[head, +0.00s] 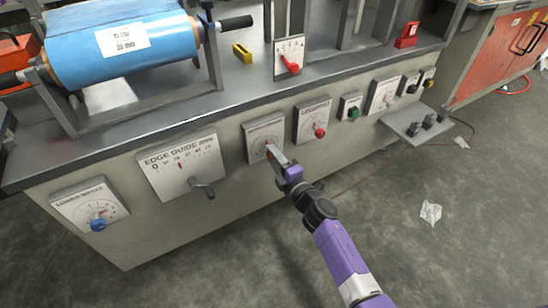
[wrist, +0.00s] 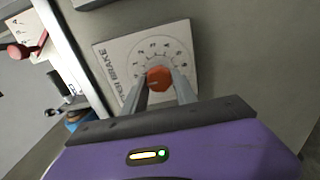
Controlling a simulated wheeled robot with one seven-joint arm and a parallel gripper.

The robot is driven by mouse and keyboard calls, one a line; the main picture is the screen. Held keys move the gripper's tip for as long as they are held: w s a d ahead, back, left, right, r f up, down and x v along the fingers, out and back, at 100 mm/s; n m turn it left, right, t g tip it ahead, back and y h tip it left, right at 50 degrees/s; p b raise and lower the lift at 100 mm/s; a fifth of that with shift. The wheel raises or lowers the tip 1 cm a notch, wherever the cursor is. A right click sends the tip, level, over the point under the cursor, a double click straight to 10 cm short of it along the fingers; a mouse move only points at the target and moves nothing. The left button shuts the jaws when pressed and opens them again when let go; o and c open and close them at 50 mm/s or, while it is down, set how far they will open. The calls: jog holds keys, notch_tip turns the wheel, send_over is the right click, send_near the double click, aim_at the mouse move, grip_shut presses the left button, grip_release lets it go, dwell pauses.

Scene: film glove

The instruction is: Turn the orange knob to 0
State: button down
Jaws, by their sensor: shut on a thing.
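The orange knob (wrist: 158,78) sits at the centre of a white dial plate (wrist: 125,50) in the wrist view. The plate carries a ring of numbers and a label ending in "BRAKE". The plate also shows on the front of the grey machine in the head view (head: 257,131). My gripper (wrist: 160,88) has one finger on each side of the knob and is shut on it. In the head view my gripper (head: 272,153) reaches the plate from the lower right and mostly hides the knob. I cannot tell which number the knob points to.
To the left are the edge guide panel (head: 165,183) with a dark crank and a panel with a blue knob (head: 98,224). To the right is a panel with a red knob (head: 320,132), then a green knob (head: 353,113). A small shelf (head: 405,123) juts out further right.

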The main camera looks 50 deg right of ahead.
dwell(0.3)
jog(key=c, duration=1)
grip_release()
jog(key=v, duration=0.7)
jog(key=shift+s+p, duration=0.35)
jog(key=shift+s, duration=0.05)
jog(key=shift+a, duration=0.15)
